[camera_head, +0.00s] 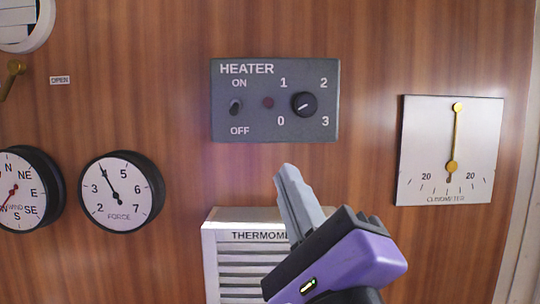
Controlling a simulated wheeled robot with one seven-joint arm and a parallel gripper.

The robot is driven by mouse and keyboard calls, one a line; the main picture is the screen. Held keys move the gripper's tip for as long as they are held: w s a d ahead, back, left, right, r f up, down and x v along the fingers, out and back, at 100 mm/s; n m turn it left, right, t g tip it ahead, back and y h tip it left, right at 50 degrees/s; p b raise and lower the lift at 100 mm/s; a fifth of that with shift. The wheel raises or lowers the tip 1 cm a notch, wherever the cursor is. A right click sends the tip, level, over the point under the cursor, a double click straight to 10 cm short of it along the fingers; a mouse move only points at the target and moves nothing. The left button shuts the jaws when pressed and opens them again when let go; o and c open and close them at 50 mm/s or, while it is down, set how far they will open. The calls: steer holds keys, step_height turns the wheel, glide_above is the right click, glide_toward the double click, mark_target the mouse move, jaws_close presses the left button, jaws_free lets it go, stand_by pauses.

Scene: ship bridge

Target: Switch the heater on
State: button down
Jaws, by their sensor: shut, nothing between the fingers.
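The heater panel (255,128) is a dark grey box on the wood wall, in the upper middle of the head view. Its small toggle switch (235,107) sits at the left between the words ON and OFF; its exact tilt is too small to tell. A dark red lamp (267,102) beside it looks unlit. A black knob (303,104) has its white mark towards 0. My gripper (286,169) is shut and empty, its grey fingers pointing up, below the panel in the picture and to the right of the switch. It appears apart from the panel.
A white louvred thermometer box (225,225) stands below the panel, partly hidden by my gripper. Round gauges (121,193) are at the left. A square clinometer (451,150) hangs at the right. The wall left of the panel is mostly bare.

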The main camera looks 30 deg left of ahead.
mark_target(235, 108)
steer(key=p+x, duration=0.2)
steer(key=x, duration=0.7)
steer(key=shift+w+a+r, duration=0.1)
steer(key=shift+r, duration=0.2)
steer(key=shift+s+a+r+p, duration=0.25)
steer(key=shift+s+a+r, duration=0.1)
steer(key=shift+s, duration=0.1)
steer(key=shift+s+a+r+p, duration=0.25)
steer(key=shift+s+a, duration=0.1)
steer(key=shift+s, duration=0.15)
steer(key=shift+s+a+r, duration=0.2)
steer(key=shift+s+a, duration=0.15)
steer(key=shift+a, duration=0.05)
